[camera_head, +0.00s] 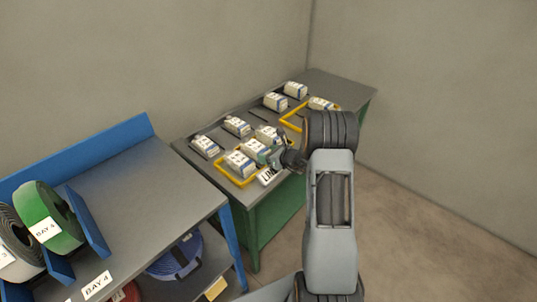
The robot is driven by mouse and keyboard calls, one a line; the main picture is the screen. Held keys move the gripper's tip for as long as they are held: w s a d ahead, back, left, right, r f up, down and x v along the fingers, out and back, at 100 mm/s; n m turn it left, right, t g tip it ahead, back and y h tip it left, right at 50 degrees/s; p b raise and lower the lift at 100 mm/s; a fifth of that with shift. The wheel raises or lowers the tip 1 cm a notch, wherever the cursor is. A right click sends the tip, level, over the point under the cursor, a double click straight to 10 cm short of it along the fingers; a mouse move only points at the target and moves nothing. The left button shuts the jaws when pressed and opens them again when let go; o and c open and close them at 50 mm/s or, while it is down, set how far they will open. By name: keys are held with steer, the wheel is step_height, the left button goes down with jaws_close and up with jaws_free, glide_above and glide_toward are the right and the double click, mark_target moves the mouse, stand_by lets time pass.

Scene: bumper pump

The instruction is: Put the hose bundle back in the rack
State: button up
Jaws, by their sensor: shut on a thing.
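My gripper (268,156) is at the near edge of the grey-topped green table, shut among white packs. It seems to be closed on a white pack (256,147) with dark markings, but my wrist and the small scale hide the contact. A green hose bundle (62,232) stands upright at the left in the blue rack (88,222), with a tag reading BAY 4. A dark grey coil (14,240) stands beside it, cut off by the picture's edge. A blue coil (177,258) lies on the lower shelf. My gripper is well apart from these coils.
Several other white packs, such as one at the back (296,90), stand on the green table (345,87). Yellow frames (222,174) surround some of them. The grey bench top (140,178) is mostly bare right of the rack. Floor at the right is clear.

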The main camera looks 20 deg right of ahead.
steer(key=shift+f, duration=0.2)
steer(key=o, duration=1.2)
